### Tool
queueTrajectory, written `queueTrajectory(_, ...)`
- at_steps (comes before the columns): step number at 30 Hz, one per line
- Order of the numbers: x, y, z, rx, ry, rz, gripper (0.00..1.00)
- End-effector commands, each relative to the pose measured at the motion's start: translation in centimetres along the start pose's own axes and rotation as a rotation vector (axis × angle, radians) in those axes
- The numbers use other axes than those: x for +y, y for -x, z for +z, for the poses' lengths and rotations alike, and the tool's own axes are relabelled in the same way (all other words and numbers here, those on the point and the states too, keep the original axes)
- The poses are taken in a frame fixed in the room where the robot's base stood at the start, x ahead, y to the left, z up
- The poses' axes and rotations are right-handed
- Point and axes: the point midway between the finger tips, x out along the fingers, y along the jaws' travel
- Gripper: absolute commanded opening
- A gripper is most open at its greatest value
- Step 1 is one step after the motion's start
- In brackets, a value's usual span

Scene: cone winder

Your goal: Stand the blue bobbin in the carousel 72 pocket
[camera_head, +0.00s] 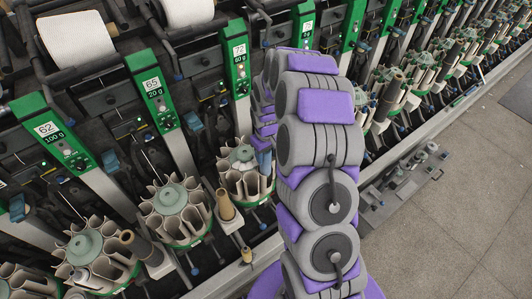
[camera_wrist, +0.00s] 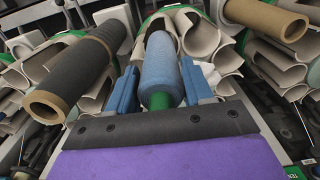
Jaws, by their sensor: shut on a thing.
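The blue bobbin (camera_wrist: 160,62), with a green tube end, is between the two blue fingers of my gripper (camera_wrist: 158,78) in the wrist view. My gripper is shut on it. Its far end reaches the cream pockets of a carousel (camera_wrist: 212,45); I cannot tell whether it is inside one. In the head view my gripper (camera_head: 263,145) is at the right side of the carousel (camera_head: 240,183) below the green post marked 72 (camera_head: 238,52). A small blue part of the bobbin (camera_head: 264,160) seems to show there; my arm hides much of that side.
A dark bobbin on a brown tube (camera_wrist: 82,65) lies close left of my fingers, and a brown tube (camera_wrist: 268,18) is at upper right. The carousel by post 65 (camera_head: 175,205) stands to the left. The floor (camera_head: 450,220) at right is mostly clear.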

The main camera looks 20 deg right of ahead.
Motion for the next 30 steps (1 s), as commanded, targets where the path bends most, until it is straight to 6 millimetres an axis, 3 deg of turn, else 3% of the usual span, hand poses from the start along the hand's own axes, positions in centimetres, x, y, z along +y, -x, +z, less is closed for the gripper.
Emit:
queueTrajectory(21,-0.1,-3.8,0.1,-0.001,0.000,0.000,0.27)
queueTrajectory(30,-0.1,-4.2,0.0,0.000,0.000,0.000,0.27)
